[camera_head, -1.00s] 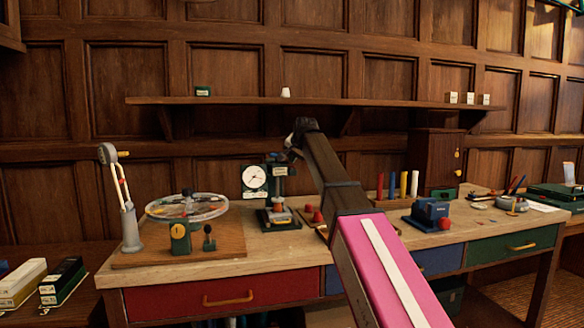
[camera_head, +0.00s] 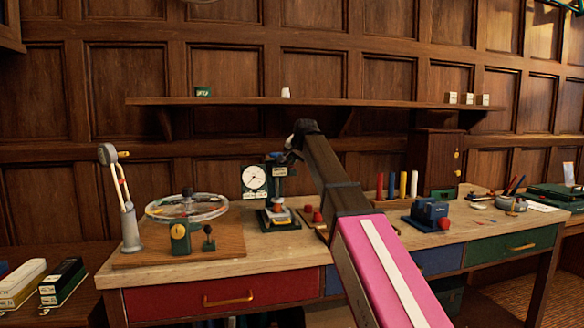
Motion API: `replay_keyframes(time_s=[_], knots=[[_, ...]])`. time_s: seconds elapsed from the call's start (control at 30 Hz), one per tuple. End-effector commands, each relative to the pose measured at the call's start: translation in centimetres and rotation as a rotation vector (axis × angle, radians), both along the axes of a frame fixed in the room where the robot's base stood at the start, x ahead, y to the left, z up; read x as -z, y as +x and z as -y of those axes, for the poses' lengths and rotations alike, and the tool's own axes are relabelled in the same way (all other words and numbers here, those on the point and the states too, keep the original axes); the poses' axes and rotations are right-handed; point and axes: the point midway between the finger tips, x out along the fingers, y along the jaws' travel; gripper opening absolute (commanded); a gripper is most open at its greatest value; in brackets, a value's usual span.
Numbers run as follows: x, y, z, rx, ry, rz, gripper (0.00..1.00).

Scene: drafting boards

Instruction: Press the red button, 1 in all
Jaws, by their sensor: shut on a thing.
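Two small red knobs (camera_head: 318,217) stand on a wooden base on the bench, just left of my arm, which partly covers that base. Another round red knob (camera_head: 444,224) sits at the front right of a blue device (camera_head: 428,212). I cannot tell from this view which of these is the red button. My arm rises from the bottom right, pink below and dark above, and bends at the top near the dial gauge stand. My gripper cannot be made out; the arm's far end is hidden behind its own links or lost against the dark stand.
A dial gauge (camera_head: 255,177) on a green stand is close to my arm's bend. A glass-topped wheel device (camera_head: 188,208) and a grey lever post (camera_head: 130,229) stand left. Colored cylinders (camera_head: 402,184) stand behind. A long shelf (camera_head: 350,103) runs above.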

Motion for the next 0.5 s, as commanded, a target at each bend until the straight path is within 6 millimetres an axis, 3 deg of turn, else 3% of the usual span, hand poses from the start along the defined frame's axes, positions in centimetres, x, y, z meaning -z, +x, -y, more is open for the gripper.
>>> replay_keyframes(time_s=[0.03,0.5], knots=[[0.83,-0.21,-0.15,-0.004,-0.005,-0.018,0.00],[1.52,-0.27,-0.28,-0.008,-0.006,-0.020,0.00]])
